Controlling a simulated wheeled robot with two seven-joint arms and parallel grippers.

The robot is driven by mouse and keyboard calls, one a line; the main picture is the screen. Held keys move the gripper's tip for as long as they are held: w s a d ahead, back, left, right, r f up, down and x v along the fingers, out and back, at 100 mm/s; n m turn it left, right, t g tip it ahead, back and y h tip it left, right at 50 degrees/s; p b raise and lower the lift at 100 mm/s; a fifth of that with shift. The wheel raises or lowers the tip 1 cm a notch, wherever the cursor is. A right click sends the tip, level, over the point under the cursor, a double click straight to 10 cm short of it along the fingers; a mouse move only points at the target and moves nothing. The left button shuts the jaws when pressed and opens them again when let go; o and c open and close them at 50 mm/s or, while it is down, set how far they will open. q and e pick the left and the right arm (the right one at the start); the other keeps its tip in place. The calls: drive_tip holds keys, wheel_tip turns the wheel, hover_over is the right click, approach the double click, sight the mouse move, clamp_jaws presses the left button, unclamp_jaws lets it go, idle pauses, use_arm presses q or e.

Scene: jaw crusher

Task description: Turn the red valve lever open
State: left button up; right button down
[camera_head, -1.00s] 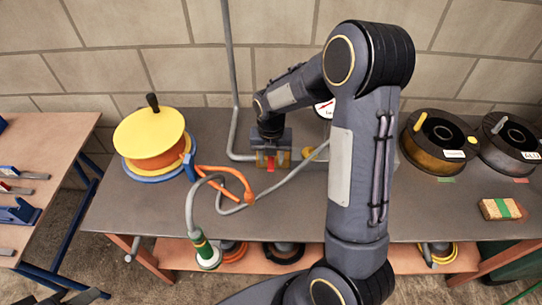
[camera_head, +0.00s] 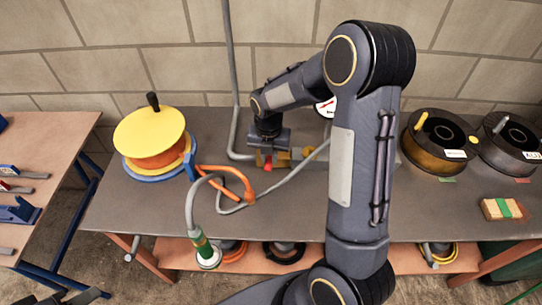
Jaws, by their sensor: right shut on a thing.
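The red valve lever (camera_head: 268,166) shows as a small red piece under my right gripper (camera_head: 267,158), against the brass valve body (camera_head: 284,158). My right gripper points down at the middle back of the bench and is shut on the lever. Its fingers and wrist hide most of the lever. A round white gauge (camera_head: 327,107) with a red needle is partly hidden behind my right arm. My left gripper is not in view.
A yellow and orange reel (camera_head: 150,137) stands at the left of the grey bench (camera_head: 135,210). Dark reels (camera_head: 436,142) and a wooden block (camera_head: 502,209) are at the right. A grey pipe (camera_head: 232,80) rises behind.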

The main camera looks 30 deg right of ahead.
drive_tip(key=m, duration=0.1)
drive_tip(key=w+a+m, duration=0.1)
drive_tip(key=m, duration=0.2)
drive_tip(key=shift+w+a+b, duration=0.15)
drive_tip(key=shift+w+b, duration=0.15)
drive_tip(key=shift+b, duration=0.1)
drive_tip(key=m, duration=0.1)
drive_tip(key=w+m, duration=0.1)
drive_tip(key=m, duration=0.1)
drive_tip(key=w+m, duration=0.1)
drive_tip(key=shift+a+m+b, duration=0.3)
drive_tip(key=shift+m, duration=0.1)
drive_tip(key=m, duration=0.1)
drive_tip(key=w+m, duration=0.1)
drive_tip(key=m, duration=0.1)
drive_tip(key=shift+w+m, duration=0.3)
drive_tip(key=shift+w+d+m, duration=0.2)
drive_tip(key=shift+w+m, duration=0.25)
drive_tip(key=shift+m, duration=0.6)
drive_tip(key=shift+w+d+m, duration=0.2)
drive_tip(key=shift+w+m, duration=0.2)
drive_tip(key=shift+m, duration=0.65)
drive_tip(key=c, duration=1.3)
unclamp_jaws()
